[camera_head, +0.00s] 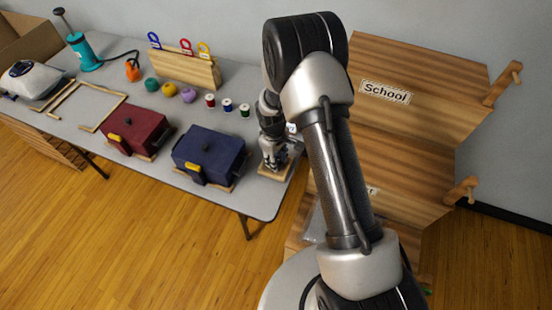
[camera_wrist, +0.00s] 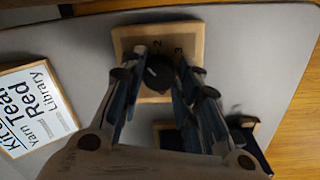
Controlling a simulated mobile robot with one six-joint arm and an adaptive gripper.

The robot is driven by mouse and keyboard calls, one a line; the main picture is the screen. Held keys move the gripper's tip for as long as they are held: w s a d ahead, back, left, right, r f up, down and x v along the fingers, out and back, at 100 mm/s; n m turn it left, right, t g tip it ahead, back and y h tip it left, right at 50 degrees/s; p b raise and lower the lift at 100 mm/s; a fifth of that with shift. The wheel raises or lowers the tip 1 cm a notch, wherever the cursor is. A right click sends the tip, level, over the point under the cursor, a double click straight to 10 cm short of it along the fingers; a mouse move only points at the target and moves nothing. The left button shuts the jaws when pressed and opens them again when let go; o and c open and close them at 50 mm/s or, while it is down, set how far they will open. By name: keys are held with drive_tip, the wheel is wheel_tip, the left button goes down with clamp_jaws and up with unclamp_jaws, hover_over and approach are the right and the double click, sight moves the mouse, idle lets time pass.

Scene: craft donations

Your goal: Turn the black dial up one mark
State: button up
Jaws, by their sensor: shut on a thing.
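Marks 2 and 3 show on the face beyond the dial in the wrist view; other marks are hidden. My gripper (camera_wrist: 160,78) is shut on the dial, with a finger on each side of it. A light line shows on top of the dial. In the head view, my gripper (camera_head: 271,163) points down over the wooden base (camera_head: 274,175) at the right end of the table, and the dial is hidden there.
A dark blue box (camera_head: 208,152) with a yellow tag stands just left of the base, and a red box (camera_head: 137,128) stands farther left. A wooden shelf marked School (camera_head: 385,93) stands to the right. A Library card (camera_wrist: 38,105) lies nearby.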

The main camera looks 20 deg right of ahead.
drive_tip(key=m+b, duration=0.1)
drive_tip(key=m, duration=0.3)
drive_tip(key=shift+f, duration=0.1)
drive_tip(key=shift+a+m+b, duration=0.1)
drive_tip(key=shift+m+b, duration=0.2)
drive_tip(key=shift+m, duration=1.3)
drive_tip(key=o, duration=1.1)
drive_tip(key=shift+r, duration=0.2)
drive_tip(key=r, duration=1.1)
drive_tip(key=shift+a+r, duration=0.35)
drive_tip(key=shift+r, duration=0.05)
